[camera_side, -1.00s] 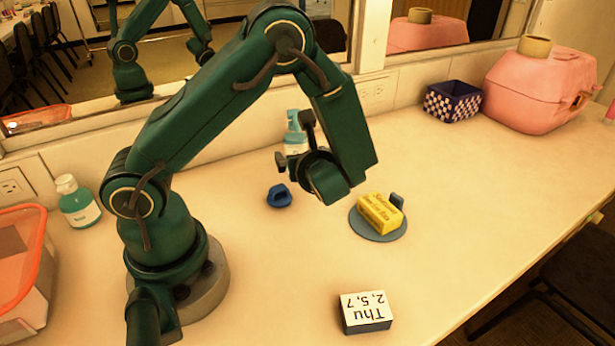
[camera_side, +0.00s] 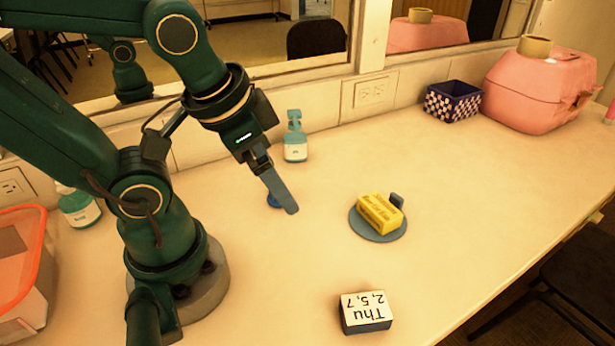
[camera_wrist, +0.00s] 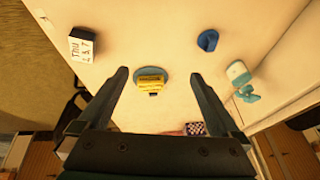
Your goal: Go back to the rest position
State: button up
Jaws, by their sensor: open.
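My gripper (camera_side: 280,190) is raised above the table, left of the round grey-blue plate (camera_side: 366,232). In the wrist view my gripper (camera_wrist: 158,75) shows its two fingers wide apart with nothing between them at the tips. A yellow box with dark lettering (camera_side: 378,212) lies on the plate, with a small grey upright piece beside it. In the wrist view the yellow box (camera_wrist: 151,84) appears beyond the fingers, apart from them. A small blue object (camera_side: 272,201) is partly hidden behind my gripper; it shows whole in the wrist view (camera_wrist: 208,40).
A calendar block (camera_side: 366,313) lies near the front. A teal pump bottle (camera_side: 295,146) stands by the wall, another (camera_side: 78,208) at left near an orange-rimmed bin (camera_side: 22,250). A checkered basket (camera_side: 452,102) and pink carrier (camera_side: 535,88) stand at back right. The table's right side is clear.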

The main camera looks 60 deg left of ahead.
jog(key=shift+d+r+n+t+h, duration=0.4)
jog(key=shift+d+r+n+t, duration=0.1)
jog(key=shift+d+r+n, duration=0.2)
dwell(0.8)
